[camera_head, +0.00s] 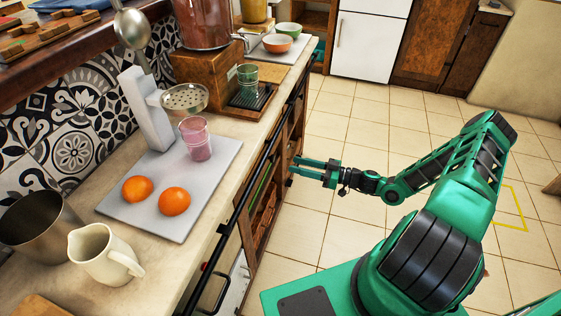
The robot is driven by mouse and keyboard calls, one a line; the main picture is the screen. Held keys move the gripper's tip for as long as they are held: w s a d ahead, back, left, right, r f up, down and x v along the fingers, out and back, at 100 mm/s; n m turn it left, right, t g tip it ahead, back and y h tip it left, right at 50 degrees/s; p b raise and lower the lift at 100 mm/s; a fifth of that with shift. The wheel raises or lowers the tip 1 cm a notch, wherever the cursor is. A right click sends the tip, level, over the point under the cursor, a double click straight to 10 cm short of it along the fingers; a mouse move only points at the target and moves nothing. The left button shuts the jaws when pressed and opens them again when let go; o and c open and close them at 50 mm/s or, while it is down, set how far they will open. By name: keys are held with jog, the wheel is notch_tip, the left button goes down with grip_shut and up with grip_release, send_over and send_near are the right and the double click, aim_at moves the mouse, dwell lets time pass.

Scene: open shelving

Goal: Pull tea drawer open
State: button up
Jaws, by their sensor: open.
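My gripper (298,171) is at the open wooden cabinet (264,215) under the counter, low and to the right of the counter edge. Its two green fingers point left toward the cabinet and are apart, with nothing visible between them. The fingertips are close to the cabinet's front; I cannot tell whether they touch it. The cabinet front is seen at a steep angle, so I cannot make out which part is the tea drawer or its handle.
A dark rail (238,207) runs along the counter's front edge. On the counter are a grey board (185,225) with two oranges (174,201) and a pink glass (196,140), a cream jug (103,254) and a metal pot (40,228). The tiled floor (345,130) is mostly clear.

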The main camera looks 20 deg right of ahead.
aim_at(274, 159)
jog(key=x, duration=0.8)
jog(key=shift+s, duration=0.1)
